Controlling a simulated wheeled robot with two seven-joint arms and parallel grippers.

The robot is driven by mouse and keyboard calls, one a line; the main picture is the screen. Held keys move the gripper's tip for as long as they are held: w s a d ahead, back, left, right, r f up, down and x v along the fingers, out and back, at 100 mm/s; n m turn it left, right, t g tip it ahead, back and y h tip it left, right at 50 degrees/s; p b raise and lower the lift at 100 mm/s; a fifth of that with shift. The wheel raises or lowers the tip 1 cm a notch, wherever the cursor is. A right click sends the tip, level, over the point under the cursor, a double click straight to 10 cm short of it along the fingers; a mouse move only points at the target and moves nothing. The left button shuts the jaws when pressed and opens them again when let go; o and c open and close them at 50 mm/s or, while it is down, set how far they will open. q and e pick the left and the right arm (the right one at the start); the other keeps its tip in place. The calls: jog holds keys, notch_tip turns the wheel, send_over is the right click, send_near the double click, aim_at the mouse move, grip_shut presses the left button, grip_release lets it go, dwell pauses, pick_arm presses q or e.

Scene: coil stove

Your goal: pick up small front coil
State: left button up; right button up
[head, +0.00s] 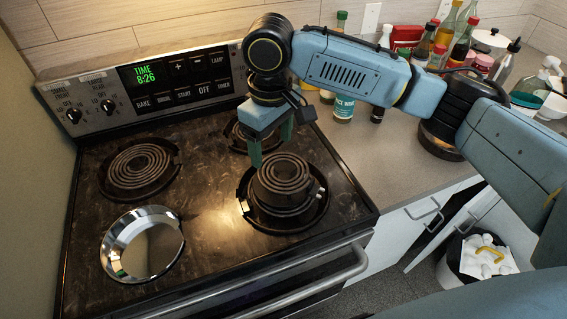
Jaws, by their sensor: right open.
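The small front coil (283,178) is a dark spiral burner at the front right of the stove. It sits raised over a dark drip pan (258,219), with bright terminal ends on its right side. My right gripper (271,146) is open and empty, its fingers pointing down just behind the coil's far edge. The picture does not clearly show whether a finger touches the coil. My left gripper is not in view.
A larger coil (138,166) lies at the back left of the stove (205,183). Another coil (240,139) at the back right is partly hidden by my gripper. The front left holds an empty shiny drip pan (143,250). Bottles (344,107) crowd the counter (375,150).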

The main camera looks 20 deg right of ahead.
send_over(273, 183)
jog(key=f, duration=0.7)
jog(key=shift+s+d, duration=0.15)
jog(key=shift+s, duration=0.2)
jog(key=shift+w+f, duration=0.2)
jog(key=shift+f, duration=1.3)
jog(key=shift+w+f, duration=0.2)
jog(key=shift+f, duration=1.25)
jog(key=shift+c, duration=0.4)
jog(key=shift+r, duration=0.1)
jog(key=c, duration=1.2)
